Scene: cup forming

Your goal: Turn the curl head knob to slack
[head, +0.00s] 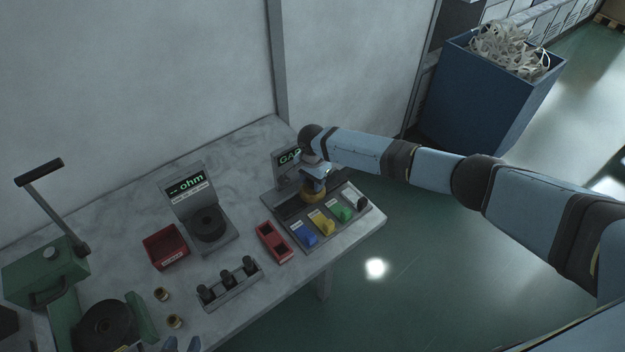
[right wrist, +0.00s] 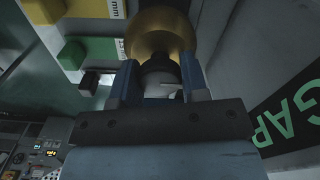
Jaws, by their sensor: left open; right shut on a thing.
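My right gripper (head: 315,183) is over the panel of the GAP station (head: 286,228). In the right wrist view its fingers (right wrist: 160,80) are shut on a dark round piece (right wrist: 160,66), with a round brass part (right wrist: 160,35) just beyond it. The brass part also shows below the gripper in the head view (head: 313,193). I cannot tell which part is the curl head knob; no slack marking is readable. My left gripper (head: 182,345) shows only as light blue tips at the bottom edge, open, by the table's front.
Blue (head: 306,236), yellow (head: 322,224) and green (head: 341,211) blocks line the panel.

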